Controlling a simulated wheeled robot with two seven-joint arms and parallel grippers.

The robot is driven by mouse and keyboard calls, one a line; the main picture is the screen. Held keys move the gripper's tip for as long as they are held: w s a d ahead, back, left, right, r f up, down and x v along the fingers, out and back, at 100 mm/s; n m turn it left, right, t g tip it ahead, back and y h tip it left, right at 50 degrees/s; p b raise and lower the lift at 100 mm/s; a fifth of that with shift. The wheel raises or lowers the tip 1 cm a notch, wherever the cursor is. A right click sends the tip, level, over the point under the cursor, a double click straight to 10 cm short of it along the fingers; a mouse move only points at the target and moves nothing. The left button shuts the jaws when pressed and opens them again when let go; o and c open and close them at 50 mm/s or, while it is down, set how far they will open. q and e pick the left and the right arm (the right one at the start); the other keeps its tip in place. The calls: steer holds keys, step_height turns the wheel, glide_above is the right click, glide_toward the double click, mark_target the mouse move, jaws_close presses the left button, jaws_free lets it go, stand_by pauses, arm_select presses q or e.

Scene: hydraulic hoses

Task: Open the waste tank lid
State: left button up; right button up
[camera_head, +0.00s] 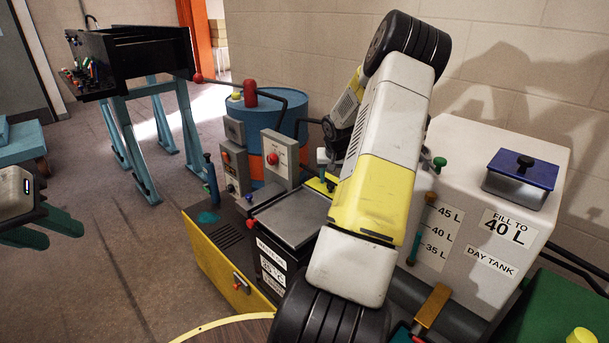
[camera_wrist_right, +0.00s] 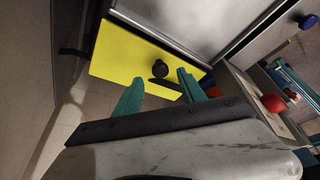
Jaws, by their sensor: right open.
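In the right wrist view a yellow lid (camera_wrist_right: 125,58) with a black knob (camera_wrist_right: 160,68) fills the upper middle. The lid looks closed. In the head view a yellow lid (camera_head: 319,186) shows partly behind my right arm, which hides most of the right gripper. My left gripper (camera_head: 52,230) is open and empty at the left edge.
A white day tank (camera_head: 485,255) with a blue lid (camera_head: 523,170) stands at the right.

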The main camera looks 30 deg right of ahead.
mark_target(331, 185)
steer(key=shift+x, duration=1.7)
steer(key=shift+c, duration=0.5)
jaws_close()
steer(key=shift+r, duration=0.1)
